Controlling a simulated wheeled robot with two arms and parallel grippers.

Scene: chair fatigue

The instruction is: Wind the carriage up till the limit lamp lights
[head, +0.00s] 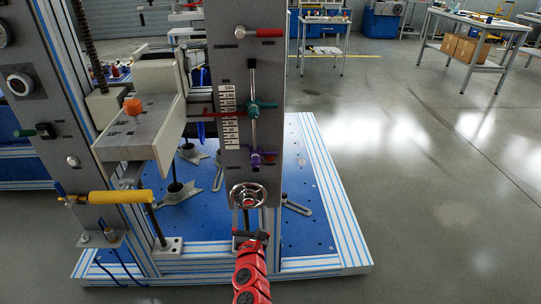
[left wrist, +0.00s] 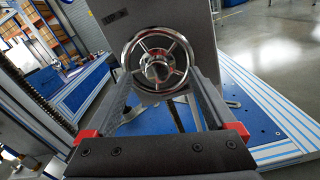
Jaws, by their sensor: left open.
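A chrome spoked handwheel (head: 248,196) is mounted low on the grey upright panel (head: 262,100). It also shows in the left wrist view (left wrist: 160,62). My left gripper (head: 250,216) is open just in front of the wheel, one finger towards each side of it. I cannot tell whether the fingers touch the rim. The pale carriage (head: 140,130) with an orange knob stands left of the panel. A red pointer (head: 213,113) reaches from it to the scale (head: 228,118). I cannot tell which part is the limit lamp. My right gripper is not in view.
A green knob (head: 254,107) and a purple knob (head: 257,158) sit along the panel's slot, with a red-handled lever (head: 262,33) above. A yellow cylinder (head: 120,197) lies at lower left. The blue base plate (head: 308,170) has clamps on it. The floor at right is clear.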

